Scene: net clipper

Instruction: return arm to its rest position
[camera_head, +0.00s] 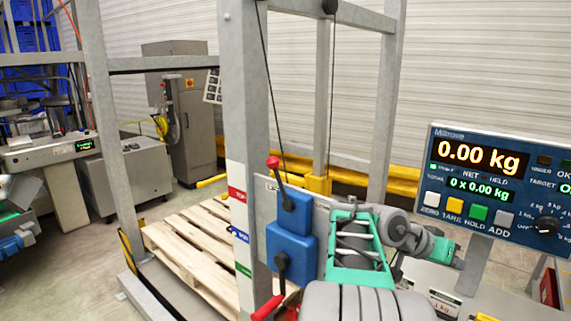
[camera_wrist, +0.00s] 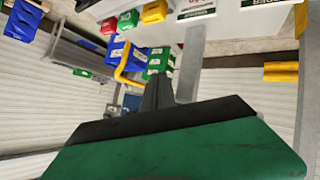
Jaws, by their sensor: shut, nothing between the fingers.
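My gripper (camera_wrist: 157,94) shows in the wrist view as dark fingers closed together beyond a green and black body. Nothing shows between the fingers. In the head view my grey and teal arm is folded at the lower middle, in front of the blue lever box (camera_head: 291,228) and the metal frame. Its far end points right, below the scale display (camera_head: 497,185). The fingertips cannot be made out clearly there.
A galvanized post (camera_head: 243,120) stands left of my arm. A red-knobbed lever (camera_head: 277,170) sticks up from the blue box. A wooden pallet (camera_head: 190,243) lies behind.

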